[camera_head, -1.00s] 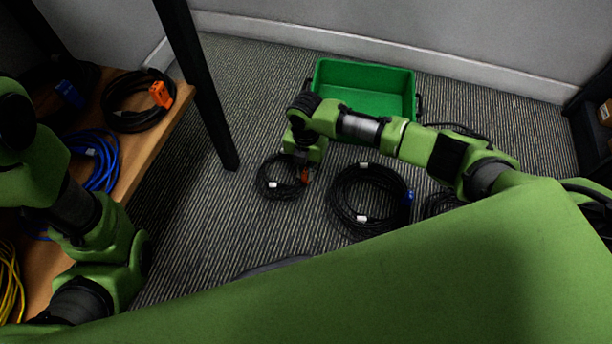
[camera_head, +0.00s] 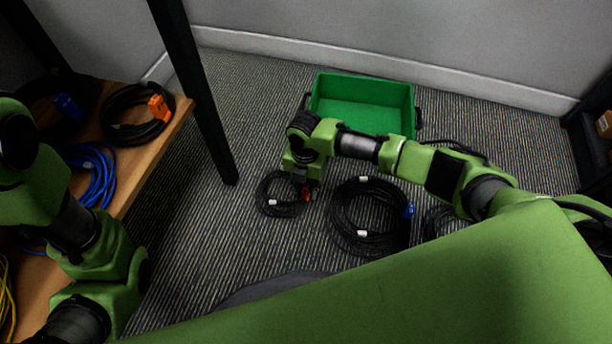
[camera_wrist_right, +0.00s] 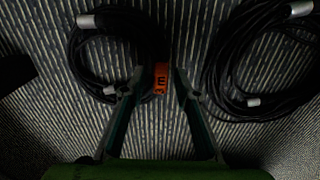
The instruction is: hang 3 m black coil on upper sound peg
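A small black coil (camera_head: 262,203) with white end connectors and an orange tag (camera_head: 314,190) lies on the carpet. In the right wrist view the same coil (camera_wrist_right: 73,54) is at the upper left, and its orange tag (camera_wrist_right: 161,78) reads "3 m". My right gripper (camera_wrist_right: 158,76) is open, pointing down at the tag, with a finger on either side of it; contact cannot be told. In the head view my right gripper (camera_head: 303,178) is over the coil's right side, its fingers mostly hidden. My left arm is at the left; its gripper is out of sight. No peg shows.
A larger black coil (camera_head: 341,226) with a blue tag lies just right of the small one. A green crate (camera_head: 362,84) stands behind. A wooden shelf (camera_head: 143,160) with black, blue and yellow coils and a dark post (camera_head: 205,110) are at left.

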